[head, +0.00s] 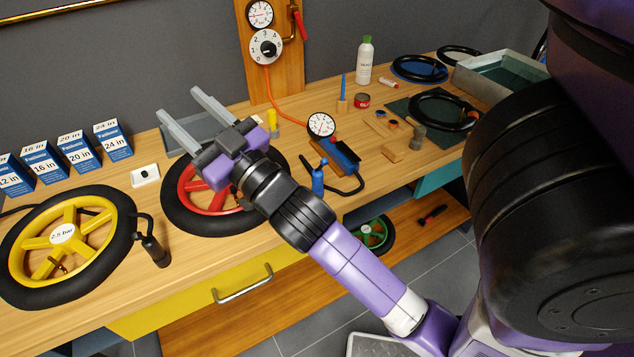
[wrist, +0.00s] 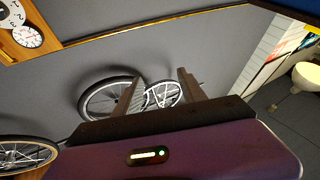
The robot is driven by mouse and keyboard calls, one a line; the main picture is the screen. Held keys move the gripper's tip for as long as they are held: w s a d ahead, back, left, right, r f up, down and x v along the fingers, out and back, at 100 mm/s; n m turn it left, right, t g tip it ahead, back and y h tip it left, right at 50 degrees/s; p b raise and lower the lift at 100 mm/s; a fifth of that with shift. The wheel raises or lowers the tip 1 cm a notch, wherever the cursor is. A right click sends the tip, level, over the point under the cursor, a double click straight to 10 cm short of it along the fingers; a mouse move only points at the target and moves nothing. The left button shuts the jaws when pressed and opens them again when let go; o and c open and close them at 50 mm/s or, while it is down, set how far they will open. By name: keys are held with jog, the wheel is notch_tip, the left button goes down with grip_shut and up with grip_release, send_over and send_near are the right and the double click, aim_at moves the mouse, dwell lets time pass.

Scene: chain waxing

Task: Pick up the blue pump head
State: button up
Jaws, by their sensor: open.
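The blue pump head (head: 318,179) stands on the wooden bench in the head view, just right of the red-rimmed wheel, beside a black hose. My gripper (head: 193,110) is open and empty. It is raised above the red wheel (head: 182,192), up and to the left of the blue pump head, with its fingers pointing to the back left. In the wrist view my gripper's fingers (wrist: 158,95) are apart with nothing between them. The blue pump head does not show in the wrist view.
A yellow wheel (head: 40,255) with a black pump head (head: 154,248) lies at left. Blue boxes (head: 78,149) line the back. A blue-topped foot pump (head: 345,153) and round gauge (head: 321,124) sit behind the blue head. Bench front (head: 235,240) is partly clear.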

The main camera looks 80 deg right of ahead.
jog(key=s+d+r+m+g+h+b, duration=0.1)
jog(key=s+d+r+m+g+h, duration=0.1)
jog(key=d+r+m+g+h, duration=0.5)
jog(key=s+d+r+m+g+h, duration=0.25)
jog(key=d+m, duration=0.35)
jog(key=d, duration=0.3)
jog(key=s+d+f+m+g+y+b, duration=0.2)
jog(key=s+d+m+g, duration=0.95)
jog(key=m, duration=0.25)
jog(key=m+y+b, duration=0.1)
jog(key=m+y, duration=1.6)
jog(key=m, duration=0.1)
send_over(317, 170)
jog(key=d, duration=0.1)
jog(key=shift+t, duration=0.3)
jog(key=f, duration=1.9)
jog(key=shift+d+f, duration=0.2)
jog(key=shift+f, duration=0.1)
jog(key=shift+w+a+f+m+y, duration=0.1)
jog(key=shift+a+f+m+y, duration=0.05)
jog(key=shift+a+m+y, duration=0.15)
jog(key=shift+f, duration=0.4)
jog(key=shift+d+f, duration=0.15)
jog(key=shift+f, duration=3.25)
